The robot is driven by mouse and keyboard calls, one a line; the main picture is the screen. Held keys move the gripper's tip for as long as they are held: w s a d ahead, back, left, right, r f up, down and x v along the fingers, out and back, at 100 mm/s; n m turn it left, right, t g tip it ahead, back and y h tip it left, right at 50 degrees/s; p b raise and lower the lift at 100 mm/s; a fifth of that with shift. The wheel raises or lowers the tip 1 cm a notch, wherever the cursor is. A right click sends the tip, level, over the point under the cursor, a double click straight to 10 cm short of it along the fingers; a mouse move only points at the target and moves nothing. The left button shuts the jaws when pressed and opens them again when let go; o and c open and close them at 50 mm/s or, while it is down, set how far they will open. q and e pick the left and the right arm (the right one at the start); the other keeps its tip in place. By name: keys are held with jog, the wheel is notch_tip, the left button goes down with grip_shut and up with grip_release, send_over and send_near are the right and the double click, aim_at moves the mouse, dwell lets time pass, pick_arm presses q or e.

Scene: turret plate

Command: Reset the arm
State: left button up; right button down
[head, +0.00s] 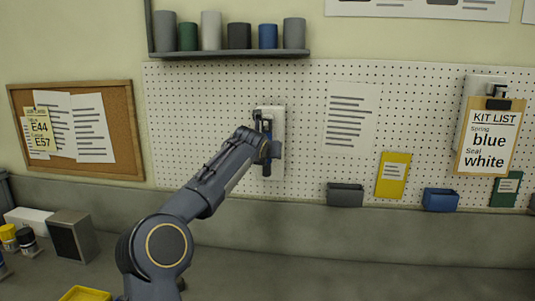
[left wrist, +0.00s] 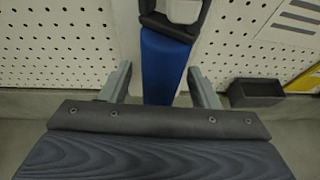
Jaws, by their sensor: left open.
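My left arm reaches up to the pegboard, and my left gripper (head: 268,150) is in front of a white plate (head: 279,125) mounted there. In the left wrist view the gripper (left wrist: 162,80) is open. A blue strip or handle (left wrist: 166,62), with a dark grey frame (left wrist: 153,20) at its upper end, stands between the two spread fingers. Gaps show on both sides, so the fingers look apart from it. In the head view my gripper hides most of this item. My right gripper is not in view.
The pegboard holds a dark grey bin (head: 345,195), a blue bin (head: 440,200), a yellow card (head: 393,176) and a kit list clipboard (head: 490,137). A shelf of cups (head: 230,54) runs above. A corkboard (head: 120,110) hangs left. The counter (head: 330,275) is clear at right.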

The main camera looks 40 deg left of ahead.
pick_arm(q)
jog(key=s+d+n+h+b, duration=0.2)
jog(key=s+d+n, duration=0.3)
jog(key=s+d, duration=0.55)
jog(key=s+d+f+n+g+h, duration=0.2)
jog(key=s+d+f+n, duration=0.5)
jog(key=s+f+n, duration=0.2)
jog(key=s+d+f+n+g+h+b, duration=0.1)
jog(key=s+d+f+n+g+h, duration=0.1)
jog(key=s+d+f+n, duration=0.6)
jog(key=s+d+f+n+g+h, duration=0.2)
jog(key=s+d+f+n+h, duration=0.1)
jog(key=s+d+f+n, duration=0.4)
jog(key=s+f+n, duration=0.3)
jog(key=s+f, duration=0.2)
jog(key=s, duration=0.2)
jog(key=shift+d+n+h+b, duration=0.15)
jog(key=shift+n+h+b, duration=0.15)
jog(key=shift+s, duration=0.1)
